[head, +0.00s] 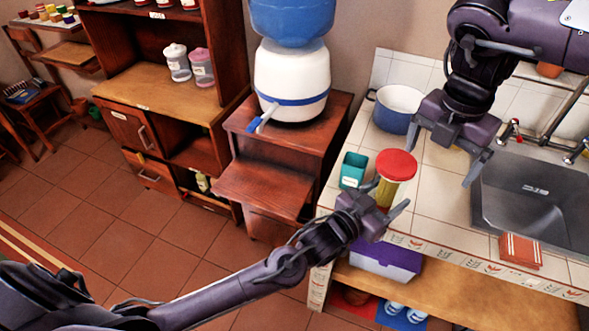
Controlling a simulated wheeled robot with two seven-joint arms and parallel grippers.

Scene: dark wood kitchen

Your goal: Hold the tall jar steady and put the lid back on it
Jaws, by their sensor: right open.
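The tall jar (386,191), with yellowish contents, stands near the front left corner of the tiled counter. The red lid (396,165) sits on top of its mouth and looks about level; whether it is fully seated I cannot tell. My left gripper (389,194) reaches in from the front with one finger on each side of the jar's body, closed around it. The gripper hides part of the jar's lower body. My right gripper (440,167) is open and empty, to the right of the lid and apart from it, pointing down over the counter.
A teal container (353,170) stands close to the left of the jar. A blue-and-white pot (396,108) is behind it. Tiles between jar and sink are clear.

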